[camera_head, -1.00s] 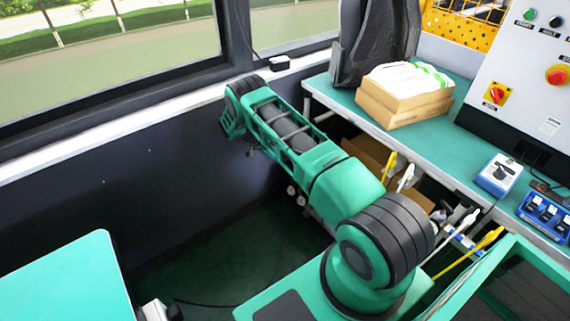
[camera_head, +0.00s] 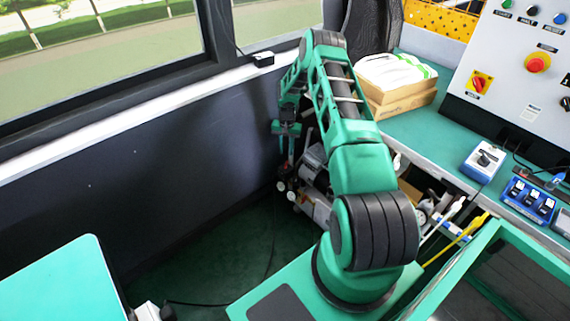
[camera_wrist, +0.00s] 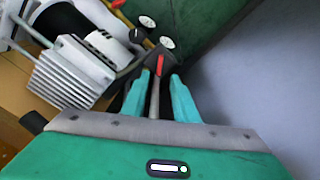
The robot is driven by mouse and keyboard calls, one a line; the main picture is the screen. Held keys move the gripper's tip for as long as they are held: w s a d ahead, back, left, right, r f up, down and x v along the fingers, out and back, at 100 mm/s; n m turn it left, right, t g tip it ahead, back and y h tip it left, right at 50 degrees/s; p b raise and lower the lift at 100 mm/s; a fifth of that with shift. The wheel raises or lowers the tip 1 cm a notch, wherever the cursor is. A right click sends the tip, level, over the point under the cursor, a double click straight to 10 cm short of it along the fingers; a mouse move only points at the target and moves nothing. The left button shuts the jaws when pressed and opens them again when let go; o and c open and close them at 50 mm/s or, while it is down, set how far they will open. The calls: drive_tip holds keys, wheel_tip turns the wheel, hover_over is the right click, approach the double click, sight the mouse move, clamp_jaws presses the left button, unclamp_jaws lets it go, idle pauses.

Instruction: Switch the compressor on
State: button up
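The compressor (camera_head: 315,205) stands on the floor under the bench, partly hidden behind my arm. In the wrist view the compressor (camera_wrist: 78,70) shows a finned pale grey head, a dark round motor part and two small white gauges. A black box with a red switch (camera_wrist: 160,64) is at the gauges' end. My gripper (camera_wrist: 159,77) points down at this black box, its two teal fingers apart on either side of a grey stem below the red part. Whether the fingers touch the switch I cannot tell. In the head view my gripper (camera_head: 287,158) hangs near the gauges.
The dark wall (camera_head: 160,190) under the window is to the left. Open green floor (camera_head: 215,260) lies in front.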

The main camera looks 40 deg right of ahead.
sight(286, 165)
wheel_tip(286, 165, down, 9)
drive_tip(key=shift+r, duration=0.1)
idle(0.3)
